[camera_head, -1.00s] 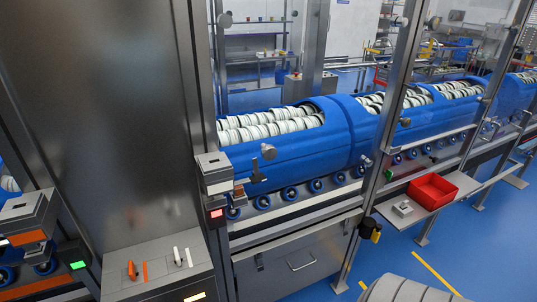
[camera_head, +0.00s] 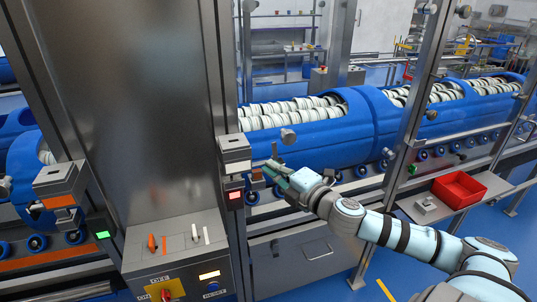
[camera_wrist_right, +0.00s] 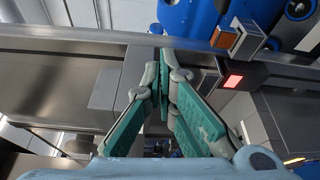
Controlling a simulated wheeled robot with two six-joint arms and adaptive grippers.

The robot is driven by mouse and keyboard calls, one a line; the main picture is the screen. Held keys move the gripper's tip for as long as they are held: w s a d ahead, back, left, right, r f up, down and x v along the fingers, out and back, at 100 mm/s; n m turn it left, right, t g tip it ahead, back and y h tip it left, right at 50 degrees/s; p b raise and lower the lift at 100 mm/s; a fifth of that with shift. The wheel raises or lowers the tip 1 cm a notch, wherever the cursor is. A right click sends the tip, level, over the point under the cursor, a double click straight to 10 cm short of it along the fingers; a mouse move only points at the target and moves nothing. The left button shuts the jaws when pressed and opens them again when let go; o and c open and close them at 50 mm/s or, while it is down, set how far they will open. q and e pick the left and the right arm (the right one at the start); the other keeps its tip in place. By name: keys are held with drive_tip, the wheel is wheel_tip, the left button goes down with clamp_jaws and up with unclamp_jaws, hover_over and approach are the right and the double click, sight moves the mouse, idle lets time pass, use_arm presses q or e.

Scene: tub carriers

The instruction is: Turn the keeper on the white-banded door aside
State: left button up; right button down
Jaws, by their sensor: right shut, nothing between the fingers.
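The white-banded latch box (camera_head: 236,148) stands on the post at the edge of the white-banded door. A red-lit lamp (camera_head: 235,195) sits below it and also shows in the wrist view (camera_wrist_right: 232,81). My right gripper (camera_head: 270,167) is just right of the box, in front of the blue drum. Its teal fingers are shut with nothing between them; in the wrist view the fingertips (camera_wrist_right: 164,58) meet near the metal rail. The dark keeper is hidden or not distinct behind the gripper, so contact cannot be told. My left gripper is not in view.
An orange-banded latch box (camera_head: 60,178) with a green lamp (camera_head: 102,235) stands at the left. A red tray (camera_head: 459,189) sits on the right shelf. Metal posts and rails surround the blue drum (camera_head: 330,135).

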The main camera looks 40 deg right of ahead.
sight(273, 149)
drive_tip(key=w, duration=0.9)
use_arm(q)
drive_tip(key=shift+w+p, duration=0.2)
drive_tip(key=shift+p, duration=0.15)
use_arm(e)
drive_tip(key=d, duration=0.1)
drive_tip(key=s+d, duration=0.1)
drive_tip(key=d, duration=0.2)
drive_tip(key=shift+s+f, duration=0.1)
drive_tip(key=shift+s, duration=0.25)
drive_tip(key=shift+a, duration=0.1)
drive_tip(key=shift+s+d+r, duration=0.15)
drive_tip(key=shift+d+r, duration=0.05)
drive_tip(key=shift+d, duration=0.5)
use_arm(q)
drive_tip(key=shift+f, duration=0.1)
